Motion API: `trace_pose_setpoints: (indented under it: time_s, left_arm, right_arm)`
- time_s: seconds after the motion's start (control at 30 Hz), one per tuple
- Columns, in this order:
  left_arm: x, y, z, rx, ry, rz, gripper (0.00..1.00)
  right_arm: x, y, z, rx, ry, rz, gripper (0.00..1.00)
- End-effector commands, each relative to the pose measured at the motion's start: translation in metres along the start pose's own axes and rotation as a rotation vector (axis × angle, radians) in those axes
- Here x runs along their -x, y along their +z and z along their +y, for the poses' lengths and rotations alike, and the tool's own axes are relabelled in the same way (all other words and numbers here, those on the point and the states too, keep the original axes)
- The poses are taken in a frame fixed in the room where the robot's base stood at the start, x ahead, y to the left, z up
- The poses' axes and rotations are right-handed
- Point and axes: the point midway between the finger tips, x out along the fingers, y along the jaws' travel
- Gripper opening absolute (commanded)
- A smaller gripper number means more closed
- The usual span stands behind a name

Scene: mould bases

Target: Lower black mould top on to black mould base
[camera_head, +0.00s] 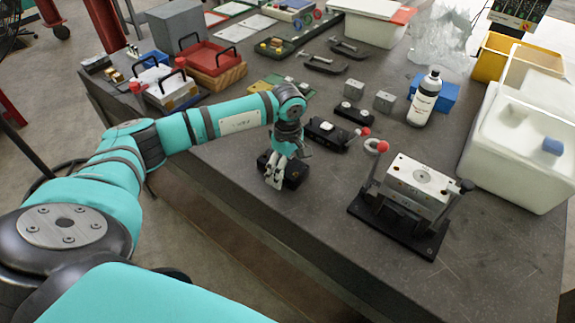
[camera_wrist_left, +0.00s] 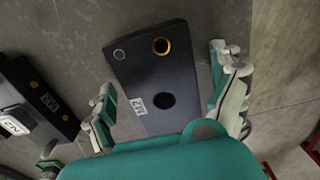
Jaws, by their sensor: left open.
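My left gripper (camera_head: 274,184) is open at a flat black mould block (camera_head: 296,172) near the table's front edge. In the left wrist view the block (camera_wrist_left: 158,75) lies between the spread fingers of the gripper (camera_wrist_left: 166,85). It shows a brass-ringed hole, a silver ring, a dark round hole and an M2 label. I cannot tell whether the fingers touch it. A second black mould block (camera_head: 328,132) lies just behind, with a small pale piece on top. It also shows at the left of the wrist view (camera_wrist_left: 40,90), with an M2 label. Which is top or base is unclear.
A steel block on a black stand (camera_head: 420,185) with red and black knobs stands to the right. A smaller black block (camera_head: 352,113), grey cubes (camera_head: 384,101), a white bottle (camera_head: 424,100) and a white bin (camera_head: 520,145) lie beyond. The front right table is clear.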

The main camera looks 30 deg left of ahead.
Motion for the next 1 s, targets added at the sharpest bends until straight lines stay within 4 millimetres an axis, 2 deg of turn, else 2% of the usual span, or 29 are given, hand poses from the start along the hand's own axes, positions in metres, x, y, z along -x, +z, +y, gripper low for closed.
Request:
trace_pose_setpoints:
  time_s: [0.07,0.7,1.0]
  left_arm:
    - [0.0,0.0,0.0,0.0,0.0,0.0,0.94]
    - [0.001,-0.0002,0.0003,0.0,0.001,0.0,0.11]
    - [0.0065,-0.0004,0.0014,0.0,0.005,0.0,0.08]
  right_arm:
    - [-0.0001,-0.0001,0.001,0.001,0.001,0.0,0.92]
    - [0.0,0.0001,0.0028,0.002,0.003,0.0,0.92]
    - [0.0021,-0.0001,0.0027,0.001,0.003,0.0,0.92]
